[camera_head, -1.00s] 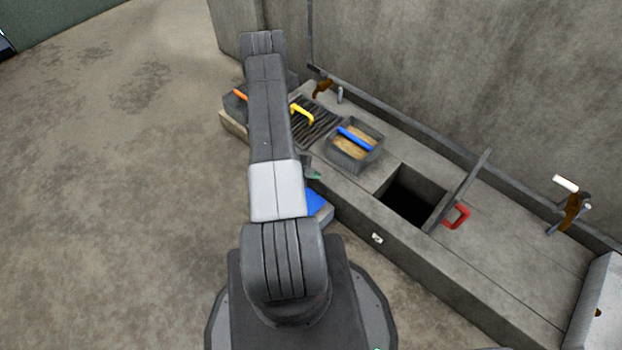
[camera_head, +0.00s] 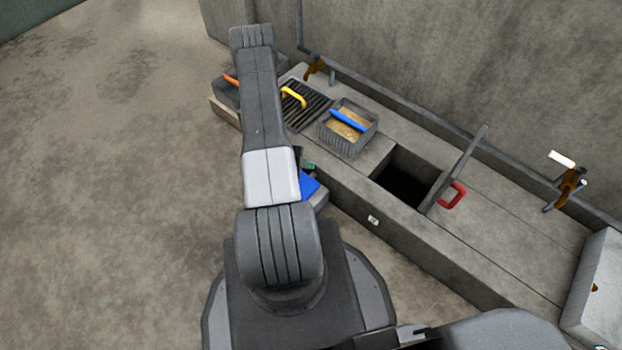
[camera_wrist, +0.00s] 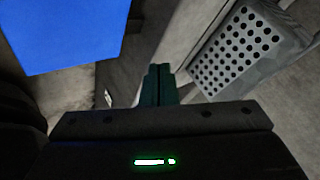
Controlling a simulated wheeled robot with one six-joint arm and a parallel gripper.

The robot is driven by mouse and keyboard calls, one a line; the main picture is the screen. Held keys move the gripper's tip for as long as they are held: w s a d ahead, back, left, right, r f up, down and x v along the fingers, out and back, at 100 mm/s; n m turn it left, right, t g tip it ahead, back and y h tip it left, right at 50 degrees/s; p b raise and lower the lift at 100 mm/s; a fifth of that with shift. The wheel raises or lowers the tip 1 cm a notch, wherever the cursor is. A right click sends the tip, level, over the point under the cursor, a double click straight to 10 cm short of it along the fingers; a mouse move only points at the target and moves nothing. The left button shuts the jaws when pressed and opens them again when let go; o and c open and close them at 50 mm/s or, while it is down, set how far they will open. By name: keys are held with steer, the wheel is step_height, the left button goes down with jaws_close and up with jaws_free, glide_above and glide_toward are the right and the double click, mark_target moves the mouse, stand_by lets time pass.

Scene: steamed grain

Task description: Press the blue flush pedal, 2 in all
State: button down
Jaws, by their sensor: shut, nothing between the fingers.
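The blue flush pedal (camera_head: 309,186) shows in the head view beside my arm, low at the front of the concrete bench. In the wrist view the pedal (camera_wrist: 62,32) is a large blue face at the upper left. My gripper (camera_wrist: 158,84) is shut and empty, its dark green fingertips to the right of the pedal and apart from it in the picture. In the head view the gripper (camera_head: 308,166) is mostly hidden behind my arm, near the pedal's upper edge. Whether it touches the pedal cannot be told there.
The bench (camera_head: 420,240) runs along the wall. It has an open dark pit (camera_head: 402,183) with a raised red-handled lid (camera_head: 453,195). A blue-handled basket (camera_head: 348,140) and a yellow-handled grate (camera_head: 305,112) are beyond. A perforated metal box (camera_wrist: 240,50) is near the gripper in the wrist view.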

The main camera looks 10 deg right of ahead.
mark_target(308, 178)
steer(key=shift+f+b, duration=1.4)
steer(key=shift+f, duration=0.9)
steer(key=shift+f+b, duration=0.4)
steer(key=shift+b, duration=0.1)
steer(key=shift+s+a+f+b, duration=0.1)
steer(key=shift+f+b, duration=0.75)
steer(key=shift+f, duration=0.1)
stand_by(0.9)
steer(key=shift+r, duration=0.1)
steer(key=shift+r+p, duration=0.7)
steer(key=shift+r, duration=0.4)
steer(key=shift+r, duration=0.1)
steer(key=shift+r+p, duration=1.45)
steer(key=shift+r, duration=1)
